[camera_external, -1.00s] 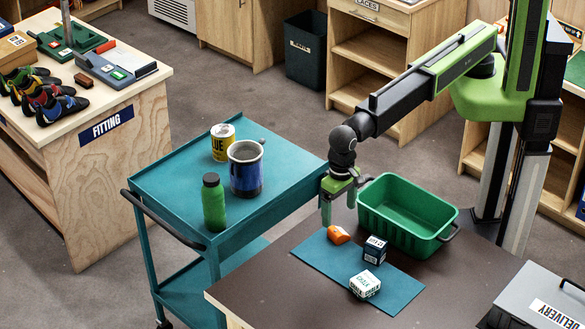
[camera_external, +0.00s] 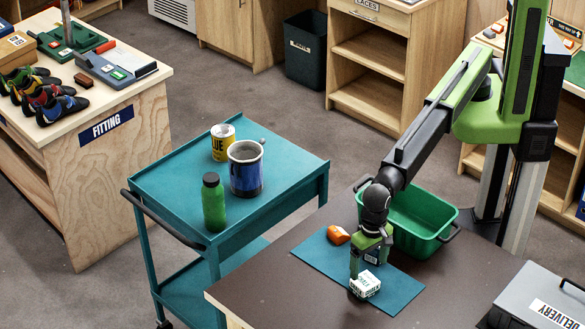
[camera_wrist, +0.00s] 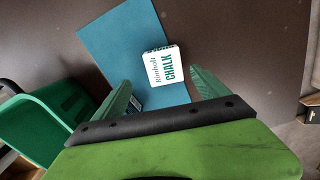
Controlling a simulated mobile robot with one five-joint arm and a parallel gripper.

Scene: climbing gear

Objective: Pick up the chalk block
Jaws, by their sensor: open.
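The chalk block (camera_external: 365,285) is a white box with green lettering, lying on a blue-teal mat (camera_external: 401,291) on the dark table. In the wrist view the chalk block (camera_wrist: 164,68) shows its "CHALK" label. My gripper (camera_external: 369,263) is low over the mat, just behind the block in the external view. In the wrist view my gripper (camera_wrist: 160,80) is open, its green fingers spread on either side of the block's line, with nothing held.
A dark blue box (camera_external: 375,256) sits close by, partly hidden by my gripper; a bit of it shows by the left finger in the wrist view (camera_wrist: 135,103). An orange item (camera_external: 338,235) lies at the mat's far end. A green bin (camera_external: 420,232) stands behind.

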